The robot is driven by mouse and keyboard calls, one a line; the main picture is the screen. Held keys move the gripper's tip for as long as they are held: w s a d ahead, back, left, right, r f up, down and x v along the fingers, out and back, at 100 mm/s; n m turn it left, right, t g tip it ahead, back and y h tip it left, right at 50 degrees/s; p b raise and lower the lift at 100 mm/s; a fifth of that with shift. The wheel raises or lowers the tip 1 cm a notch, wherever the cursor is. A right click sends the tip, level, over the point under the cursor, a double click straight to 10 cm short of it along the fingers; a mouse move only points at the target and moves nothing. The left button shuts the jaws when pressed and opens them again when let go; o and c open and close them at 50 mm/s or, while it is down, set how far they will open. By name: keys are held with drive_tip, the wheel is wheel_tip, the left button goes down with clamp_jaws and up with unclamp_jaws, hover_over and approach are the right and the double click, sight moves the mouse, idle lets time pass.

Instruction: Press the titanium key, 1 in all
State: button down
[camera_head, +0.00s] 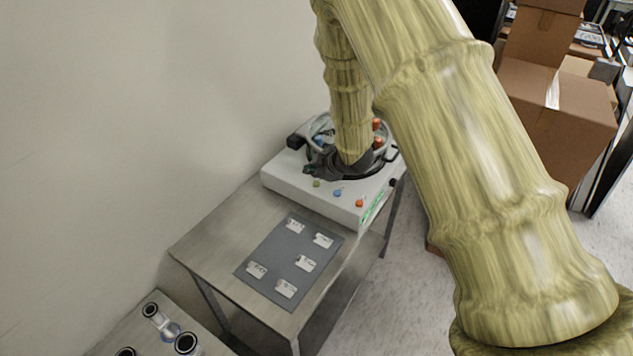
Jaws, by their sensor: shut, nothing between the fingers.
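A white box-shaped device (285,182) stands on the far end of a metal table. Small coloured knobs or keys show on its top: an olive one (316,184), a blue one (337,193) and an orange one (360,203) along the near edge, and more orange ones (378,142) at the right rear. I cannot tell which is the titanium key; no lettering on them is readable. My gripper (335,168) is shut and empty, low over the middle of the device. My arm hides part of the device's top, and any contact is unclear.
A dark grey mat (275,262) with several small white labelled plates, too small to read, lies on the metal table (215,235). A lower table with metal fittings (187,343) is at bottom left. A wall borders the left. Cardboard boxes (555,105) stand at upper right.

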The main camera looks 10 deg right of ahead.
sight(314, 184)
drive_tip(key=shift+r+p, duration=1.25)
drive_tip(key=shift+r, duration=0.85)
